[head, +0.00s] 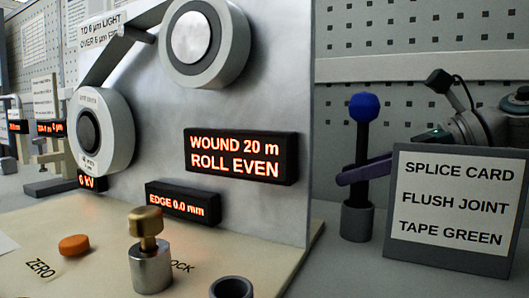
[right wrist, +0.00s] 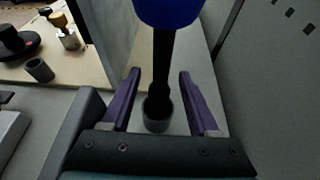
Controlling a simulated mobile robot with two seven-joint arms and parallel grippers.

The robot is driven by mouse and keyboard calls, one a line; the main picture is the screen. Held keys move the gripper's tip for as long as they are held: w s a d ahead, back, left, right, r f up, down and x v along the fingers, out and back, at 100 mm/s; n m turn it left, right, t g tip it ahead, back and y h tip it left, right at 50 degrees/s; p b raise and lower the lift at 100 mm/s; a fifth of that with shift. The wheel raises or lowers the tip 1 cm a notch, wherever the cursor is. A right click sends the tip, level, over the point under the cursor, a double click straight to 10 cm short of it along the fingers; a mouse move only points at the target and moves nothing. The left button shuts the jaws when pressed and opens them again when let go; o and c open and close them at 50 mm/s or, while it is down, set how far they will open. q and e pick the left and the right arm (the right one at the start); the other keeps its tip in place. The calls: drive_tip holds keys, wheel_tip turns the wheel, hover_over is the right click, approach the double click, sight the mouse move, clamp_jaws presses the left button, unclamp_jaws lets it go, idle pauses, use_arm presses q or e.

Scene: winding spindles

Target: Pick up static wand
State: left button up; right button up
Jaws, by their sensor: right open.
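The static wand (head: 362,135) is a black rod with a blue ball top, standing upright in a grey cup holder (head: 357,222) to the right of the machine panel. In the right wrist view the wand (right wrist: 160,62) rises between the two purple fingers of my right gripper (right wrist: 159,74). The fingers are open, one on each side of the rod, with gaps on both sides. In the head view a purple finger of the right gripper (head: 350,176) shows at the rod's mid-height, below the ball. The splice card hides part of that gripper. My left gripper is in neither view.
The splice card (head: 453,207) stands close at the right, in front of my right arm. The machine panel (head: 290,90) with lit displays (head: 241,155) is left of the wand. A brass-topped knob (head: 148,250), an orange button (head: 74,245) and an empty dark cup (head: 231,288) are at front left.

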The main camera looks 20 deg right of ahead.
clamp_jaws()
idle(0.7)
